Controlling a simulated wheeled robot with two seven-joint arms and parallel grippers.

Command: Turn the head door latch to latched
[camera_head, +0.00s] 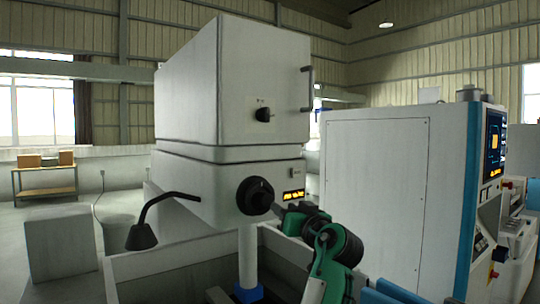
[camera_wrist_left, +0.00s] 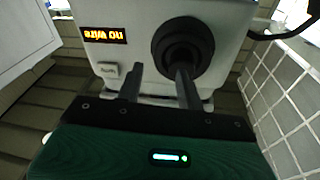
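The machine head is a white cabinet with a door (camera_head: 285,75). A small black latch knob (camera_head: 263,114) is on the door, below small marks. A larger round black knob (camera_head: 255,195) sits on the lower housing, beside a lit orange display. The large knob also shows in the left wrist view (camera_wrist_left: 183,48), with the display (camera_wrist_left: 103,35) to its left. My left gripper (camera_head: 281,207) is just right of and slightly below the large knob. In the left wrist view its two fingers (camera_wrist_left: 160,70) are apart with nothing held. One fingertip overlaps the knob's lower edge; contact is unclear. My right gripper is out of view.
A vertical black handle (camera_head: 307,88) is on the door's right side. A black bent arm with a cone end (camera_head: 142,236) juts out left. A tall white cabinet (camera_head: 375,195) stands close on the right. A bench with boxes (camera_head: 45,180) is far left.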

